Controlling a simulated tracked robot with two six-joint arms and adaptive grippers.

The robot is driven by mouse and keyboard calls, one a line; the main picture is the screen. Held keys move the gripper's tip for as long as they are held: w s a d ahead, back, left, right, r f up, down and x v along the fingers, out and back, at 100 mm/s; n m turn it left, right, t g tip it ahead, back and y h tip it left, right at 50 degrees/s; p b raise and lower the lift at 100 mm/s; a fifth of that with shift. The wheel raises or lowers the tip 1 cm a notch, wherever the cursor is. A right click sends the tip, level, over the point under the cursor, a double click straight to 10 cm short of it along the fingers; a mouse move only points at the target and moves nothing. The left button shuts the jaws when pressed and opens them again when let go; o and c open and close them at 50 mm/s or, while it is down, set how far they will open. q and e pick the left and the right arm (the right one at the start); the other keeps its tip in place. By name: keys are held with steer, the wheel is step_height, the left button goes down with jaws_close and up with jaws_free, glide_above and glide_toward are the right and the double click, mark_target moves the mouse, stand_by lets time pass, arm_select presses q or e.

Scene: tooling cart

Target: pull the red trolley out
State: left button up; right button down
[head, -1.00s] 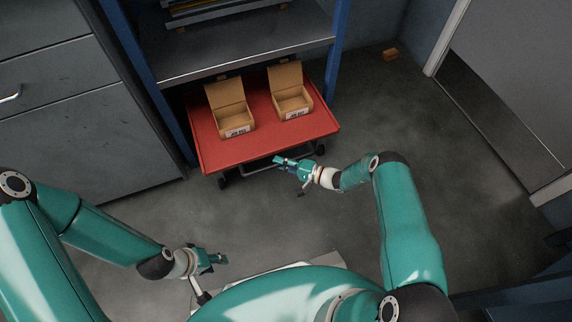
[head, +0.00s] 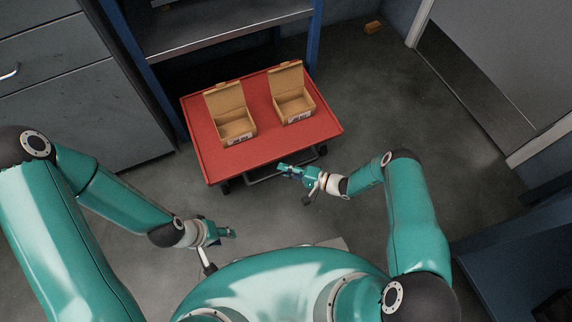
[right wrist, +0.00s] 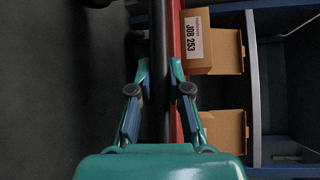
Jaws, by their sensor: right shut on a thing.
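The red trolley (head: 262,105) stands mostly out in front of the shelf unit in the head view, its rear edge near the shelf opening. Two open cardboard boxes (head: 237,132) (head: 296,110) sit on its top. My right gripper (head: 284,168) is at the trolley's front edge. In the right wrist view, my right gripper (right wrist: 160,75) is shut on the trolley's dark handle bar (right wrist: 158,35), which runs between its fingers. My left gripper (head: 232,233) hangs away from the trolley, near my body; its fingers are too small to read.
The blue-framed shelf unit (head: 225,35) stands behind the trolley, with a grey drawer cabinet (head: 75,90) to the left. A small brown block (head: 373,27) lies by the back wall. Grey floor (head: 390,110) is clear to the right of the trolley.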

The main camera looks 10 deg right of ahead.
steer(key=shift+s+a+f, duration=0.15)
steer(key=shift+s+a, duration=0.15)
steer(key=shift+a, duration=0.05)
steer(key=c, duration=1.1)
jaws_free()
steer(key=shift+w+d, duration=0.15)
steer(key=shift+d, duration=0.15)
steer(key=v, duration=1.1)
steer(key=shift+d, duration=0.35)
steer(key=shift+a, duration=0.1)
